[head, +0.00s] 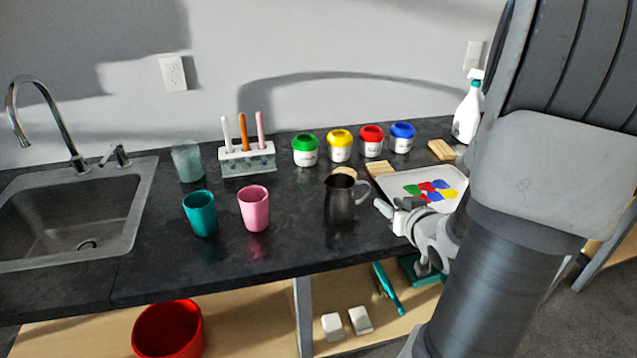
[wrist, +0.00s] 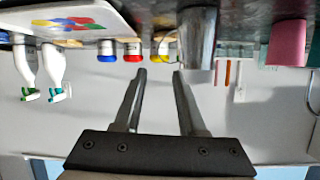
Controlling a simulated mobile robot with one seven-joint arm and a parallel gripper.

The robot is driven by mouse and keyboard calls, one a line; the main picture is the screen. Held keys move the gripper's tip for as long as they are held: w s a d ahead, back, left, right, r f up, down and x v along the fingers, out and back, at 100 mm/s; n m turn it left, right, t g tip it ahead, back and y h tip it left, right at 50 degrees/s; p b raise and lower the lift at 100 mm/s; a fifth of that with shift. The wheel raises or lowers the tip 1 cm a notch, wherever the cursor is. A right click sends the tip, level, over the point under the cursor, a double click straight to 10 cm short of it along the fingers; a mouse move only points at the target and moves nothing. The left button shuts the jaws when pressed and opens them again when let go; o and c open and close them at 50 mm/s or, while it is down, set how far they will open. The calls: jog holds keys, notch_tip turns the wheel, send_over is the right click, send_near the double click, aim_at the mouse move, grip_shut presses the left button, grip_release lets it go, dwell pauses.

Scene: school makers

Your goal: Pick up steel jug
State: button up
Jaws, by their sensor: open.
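The steel jug (head: 340,202) stands upright on the black counter, dark and shiny, with its handle on its right side. In the wrist view, which is upside down, the jug (wrist: 198,38) shows at the top, right of centre. My gripper (head: 386,212) is just right of the jug, near its handle, in the head view. In the wrist view my gripper (wrist: 159,74) has its two fingers apart with nothing between them. The right fingertip appears close to the jug's rim; I cannot tell whether they touch.
A pink cup (head: 254,208) and a teal cup (head: 200,213) stand left of the jug. Paint jars (head: 340,147) line up behind it. A white paint tray (head: 400,183) lies to the right, near my arm. A sink (head: 128,232) is at far left.

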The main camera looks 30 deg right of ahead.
aim_at(370, 190)
jog(key=x, duration=0.7)
jog(key=shift+w+f, duration=0.15)
jog(key=shift+f, duration=0.1)
jog(key=shift+b+x, duration=0.45)
jog(key=shift+x, duration=2.65)
jog(key=shift+d+r, duration=0.1)
jog(key=shift+d, duration=0.1)
grip_shut()
